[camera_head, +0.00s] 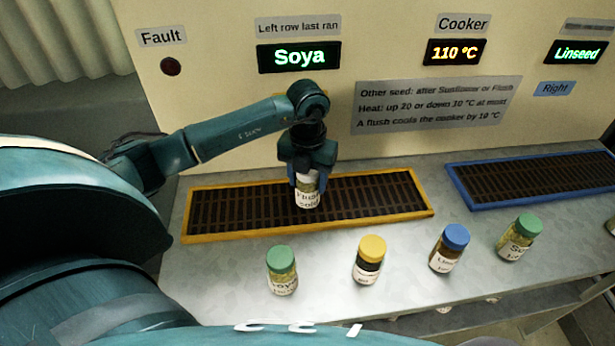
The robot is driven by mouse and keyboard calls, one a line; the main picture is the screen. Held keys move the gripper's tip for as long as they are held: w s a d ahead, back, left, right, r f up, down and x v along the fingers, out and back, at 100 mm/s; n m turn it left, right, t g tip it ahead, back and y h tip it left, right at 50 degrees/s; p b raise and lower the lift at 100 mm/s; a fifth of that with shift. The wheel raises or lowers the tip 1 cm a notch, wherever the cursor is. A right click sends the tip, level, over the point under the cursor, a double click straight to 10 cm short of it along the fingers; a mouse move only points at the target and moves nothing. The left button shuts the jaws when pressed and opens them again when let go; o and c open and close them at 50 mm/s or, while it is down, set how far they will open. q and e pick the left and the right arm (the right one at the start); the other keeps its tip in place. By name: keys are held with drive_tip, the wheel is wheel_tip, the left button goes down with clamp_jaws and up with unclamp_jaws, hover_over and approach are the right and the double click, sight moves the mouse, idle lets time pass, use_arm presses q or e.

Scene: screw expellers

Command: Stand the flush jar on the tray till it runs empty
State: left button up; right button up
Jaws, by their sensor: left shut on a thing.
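The flush jar (307,193), with a white label reading partly "Flush", is upright at the middle of the yellow-framed tray (235,236). My left gripper (308,172) is shut on its top from above and hides its lid. The jar's base appears to be at the tray's dark slatted grate; I cannot tell if it touches. A blue-framed tray (468,195) lies to the right. My right gripper is not in view.
In front of the trays stand a green-lidded jar (282,271), a yellow-lidded jar (369,260), a blue-lidded jar (449,249) and another green-lidded jar (519,238). The panel behind shows "Soya" (299,57), "110 °C" (455,52) and "Linseed" (577,52). The fault lamp (171,67) looks dark.

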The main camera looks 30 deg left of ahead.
use_arm(q)
drive_tip(key=o, duration=1.1)
drive_tip(key=shift+o, duration=0.2)
drive_tip(key=shift+r, duration=0.1)
wheel_tip(320, 180, up, 11)
drive_tip(key=shift+r+b, duration=0.1)
drive_tip(key=shift+b, duration=0.3)
drive_tip(key=shift+r, duration=0.4)
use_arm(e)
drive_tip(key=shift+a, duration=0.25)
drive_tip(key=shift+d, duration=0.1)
